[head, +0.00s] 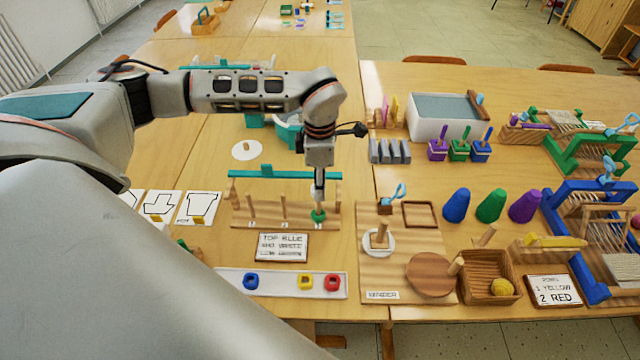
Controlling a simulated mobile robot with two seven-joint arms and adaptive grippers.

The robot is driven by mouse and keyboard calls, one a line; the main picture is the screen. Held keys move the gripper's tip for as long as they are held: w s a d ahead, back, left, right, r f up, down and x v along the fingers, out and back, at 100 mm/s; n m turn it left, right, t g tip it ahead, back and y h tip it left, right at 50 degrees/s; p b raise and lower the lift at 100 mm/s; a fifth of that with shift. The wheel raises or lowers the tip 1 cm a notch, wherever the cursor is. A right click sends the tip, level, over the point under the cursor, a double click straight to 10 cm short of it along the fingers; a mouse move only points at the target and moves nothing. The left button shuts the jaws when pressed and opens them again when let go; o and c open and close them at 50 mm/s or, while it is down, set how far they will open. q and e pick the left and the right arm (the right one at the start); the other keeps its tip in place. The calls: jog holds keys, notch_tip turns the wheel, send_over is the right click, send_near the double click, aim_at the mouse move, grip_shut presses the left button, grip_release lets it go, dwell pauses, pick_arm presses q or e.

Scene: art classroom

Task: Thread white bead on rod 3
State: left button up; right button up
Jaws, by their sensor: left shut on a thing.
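My left gripper (318,195) points straight down over the right part of the wooden rod board (270,222). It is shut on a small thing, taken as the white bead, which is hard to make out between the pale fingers. A green bead (318,215) sits directly below the fingertips, low at rod 3; the rod itself is mostly hidden by the gripper. Two other rods (283,208) to the left stand bare. A card (283,247) in front reads top blue, mid white, low green. My right gripper is not in view.
A white tray (285,285) in front holds a blue bead (251,281), a yellow bead (305,282) and a red bead (333,283). A winder board (405,240) lies close on the right.

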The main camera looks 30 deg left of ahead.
pick_arm(q)
jog(key=shift+f, duration=0.2)
jog(key=shift+f, duration=0.3)
jog(key=shift+f, duration=0.55)
dwell(1.6)
dwell(0.3)
jog(key=o, duration=0.8)
notch_tip(320, 180, up, 12)
dwell(0.9)
